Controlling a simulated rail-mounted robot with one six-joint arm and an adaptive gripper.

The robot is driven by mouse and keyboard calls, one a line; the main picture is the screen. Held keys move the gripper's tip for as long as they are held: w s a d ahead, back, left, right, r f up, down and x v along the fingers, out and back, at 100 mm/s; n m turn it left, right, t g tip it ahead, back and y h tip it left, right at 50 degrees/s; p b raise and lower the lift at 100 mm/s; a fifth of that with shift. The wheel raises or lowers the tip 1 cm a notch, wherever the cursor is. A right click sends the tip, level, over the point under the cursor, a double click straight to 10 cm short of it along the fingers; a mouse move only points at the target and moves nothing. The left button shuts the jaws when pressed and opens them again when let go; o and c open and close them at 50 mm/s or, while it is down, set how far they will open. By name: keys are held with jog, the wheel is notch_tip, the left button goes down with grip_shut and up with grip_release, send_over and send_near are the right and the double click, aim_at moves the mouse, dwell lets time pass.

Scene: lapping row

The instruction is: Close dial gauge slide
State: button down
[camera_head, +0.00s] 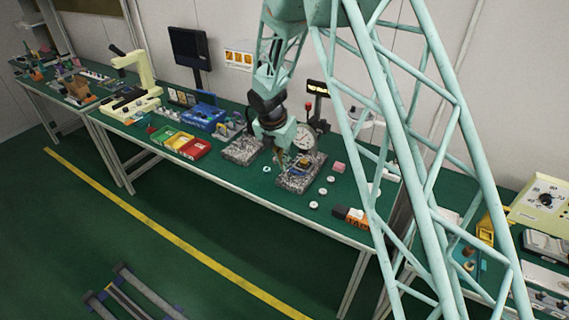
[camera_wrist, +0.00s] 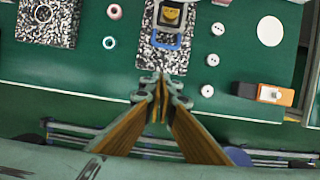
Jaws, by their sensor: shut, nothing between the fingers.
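A dial gauge (camera_head: 305,138) with a round white face stands at the back of a speckled granite block (camera_head: 296,184) on the green bench. On the block sits a small slide part with a yellow top (camera_wrist: 171,15) and a blue frame (camera_wrist: 167,40) on its near side; how far the slide is out I cannot tell. My gripper (camera_wrist: 158,84) is shut and empty. In the wrist view its fingertips lie just below the near edge of the block, apart from the blue frame. In the head view, my arm partly hides the area around the gauge.
A second granite block (camera_head: 242,150) lies to the left. Several white discs (camera_wrist: 213,60) and an orange-and-black box (camera_wrist: 276,95) are on the right. Red, yellow and green bins (camera_head: 180,141) stand farther left. The bench front has free room.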

aim_at(294, 172)
jog(key=b+x, duration=0.1)
jog(key=x, duration=0.7)
jog(key=shift+f, duration=0.1)
jog(key=shift+w+d+f, duration=0.2)
jog(key=shift+w+d, duration=0.1)
jog(key=shift+w, duration=0.3)
jog(key=shift+w+d+f, duration=0.2)
jog(key=shift+w+d, duration=0.05)
jog(key=shift+w, duration=0.3)
jog(key=shift+w+d+f, duration=0.15)
jog(key=shift+w+d, duration=0.1)
jog(key=shift+w, duration=0.4)
jog(key=shift+w+d+p, duration=0.3)
jog(key=shift+w+p, duration=0.25)
jog(key=shift+w, duration=0.1)
jog(key=shift+w+d+p, duration=0.3)
jog(key=shift+w+p, duration=0.2)
jog(key=shift+w, duration=0.1)
jog(key=shift+f, duration=0.1)
jog(key=shift+s, duration=0.2)
